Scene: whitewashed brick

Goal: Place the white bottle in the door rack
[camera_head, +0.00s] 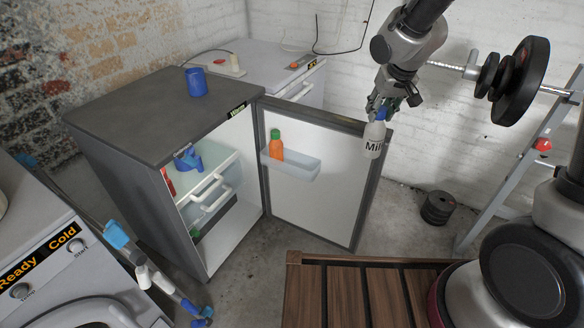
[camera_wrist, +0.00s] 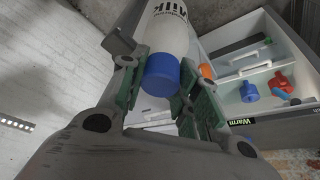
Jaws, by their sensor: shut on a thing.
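The white bottle (camera_head: 374,140) has a blue cap and dark "Milk" lettering. My gripper (camera_head: 381,106) is shut on it near the cap and holds it upright in front of the upper outer part of the open fridge door. In the wrist view the bottle (camera_wrist: 172,38) sits between the green-padded fingers (camera_wrist: 160,85), with its blue cap towards the camera. The door rack (camera_head: 291,166) is a pale bin on the inner face of the door, to the left of and a little below the bottle. An orange bottle with a green cap (camera_head: 276,146) stands at the rack's left end.
The fridge (camera_head: 160,115) stands open, with blue and red items and white drawers inside. A blue cup (camera_head: 196,82) is on its top. A slatted wooden bench (camera_head: 345,290) is in front, and a barbell rack (camera_head: 520,170) is at right. The rack's right part looks free.

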